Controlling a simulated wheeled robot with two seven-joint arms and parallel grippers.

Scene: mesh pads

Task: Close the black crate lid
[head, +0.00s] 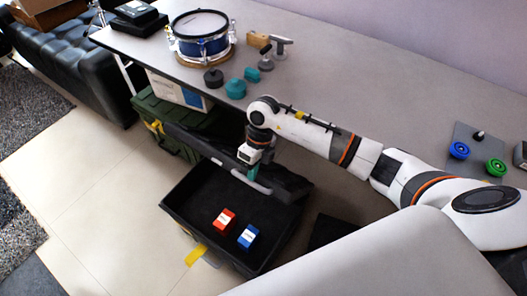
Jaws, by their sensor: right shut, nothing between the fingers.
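The black crate (183,207) stands on the floor in front of the table, open at the top. A red box (223,221) and a blue box (248,236) lie inside it. Its black lid (192,140) stands raised along the crate's far side, with a grey handle bar. My right gripper (252,174) points down at the lid, close to the handle bar; whether it touches cannot be told. It is shut with nothing in it. My arm hides part of the lid. My left gripper is out of view.
A green crate (168,131) with a white and blue box (178,92) stands behind the lid. The grey table (350,75) holds a blue drum (201,40), several teal and grey pieces, and a plate with blue and green knobs.

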